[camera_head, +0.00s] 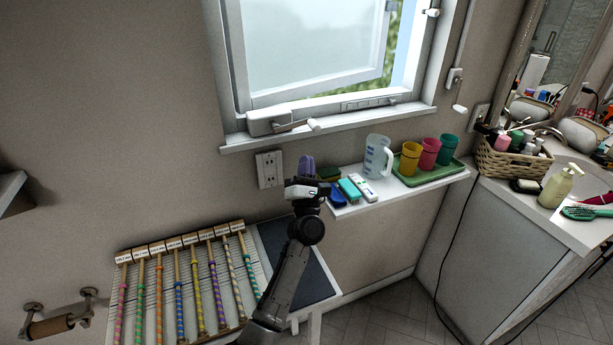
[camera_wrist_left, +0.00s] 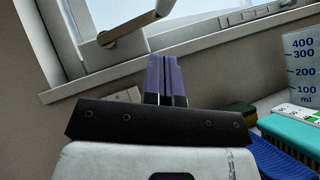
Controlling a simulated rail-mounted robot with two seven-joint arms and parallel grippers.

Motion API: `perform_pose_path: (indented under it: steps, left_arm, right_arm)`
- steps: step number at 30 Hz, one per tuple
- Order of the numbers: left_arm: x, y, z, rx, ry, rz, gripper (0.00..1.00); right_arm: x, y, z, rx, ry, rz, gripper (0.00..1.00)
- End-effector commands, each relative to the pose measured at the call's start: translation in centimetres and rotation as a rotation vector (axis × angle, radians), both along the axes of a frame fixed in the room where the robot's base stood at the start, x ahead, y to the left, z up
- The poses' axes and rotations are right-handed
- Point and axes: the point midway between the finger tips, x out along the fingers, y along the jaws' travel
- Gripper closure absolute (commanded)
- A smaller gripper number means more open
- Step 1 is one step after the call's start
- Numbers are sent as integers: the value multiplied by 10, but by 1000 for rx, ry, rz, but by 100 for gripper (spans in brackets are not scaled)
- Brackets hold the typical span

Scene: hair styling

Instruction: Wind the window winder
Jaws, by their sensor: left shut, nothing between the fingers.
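The window winder (camera_head: 294,126) is a small grey crank with a pale knob (camera_head: 314,125) on the lower frame of the window (camera_head: 310,45). The window sash stands partly open at the right, with greenery showing in the gap. My left gripper (camera_head: 306,160) is below the winder, in front of the wall under the sill. Its purple fingers are shut and empty. In the left wrist view the fingers (camera_wrist_left: 167,75) point up towards the sill, and the winder (camera_wrist_left: 135,27) shows above and left of them, apart from them. My right gripper is not in view.
A white shelf (camera_head: 345,210) beside my left gripper holds a blue brush, small boxes, a measuring jug (camera_head: 377,158) and coloured cups on a green tray (camera_head: 430,179). A wall socket (camera_head: 269,169) is left of the gripper. A rack of rods (camera_head: 185,285) is at lower left.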

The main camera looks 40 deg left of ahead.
Motion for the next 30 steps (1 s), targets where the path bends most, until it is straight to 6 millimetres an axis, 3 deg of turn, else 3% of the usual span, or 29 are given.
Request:
perform_pose_path:
  steps: [4,12,30]
  left_arm:
    - [16,13,20,1,0,1,100]
    - [26,5,44,1,1,0,100]
    - [29,3,49,-1,-1,0,100]
  right_arm:
    - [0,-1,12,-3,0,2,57]
    - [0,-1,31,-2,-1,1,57]
    - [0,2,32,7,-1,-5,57]
